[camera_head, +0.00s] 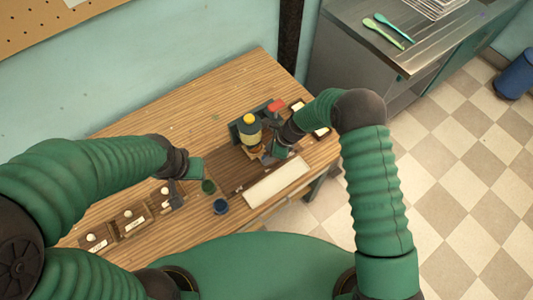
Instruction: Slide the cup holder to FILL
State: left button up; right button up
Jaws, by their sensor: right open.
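A dark dispenser station (236,132) with a yellow-topped container (249,128) and a red part (276,105) stands toward the right of the wooden table. My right gripper (276,152) is open, low in front of the station, close to its light brown base. The cup holder is too small and too covered by this gripper to make out, and so is any FILL mark. I cannot tell whether the gripper touches anything. My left gripper (186,174) is over the table's middle, left of the station, beside a small green cup (208,187). Its jaw opening is unclear.
A blue cup (220,207) stands near the front edge. A pale board (276,182) lies right of it. Several labelled wooden boxes (131,220) line the front left. A tray (321,132) lies at the right edge. The table's back left is clear. A steel counter (350,45) stands beyond.

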jog(key=shift+x, duration=1.05)
grip_shut()
dwell(0.6)
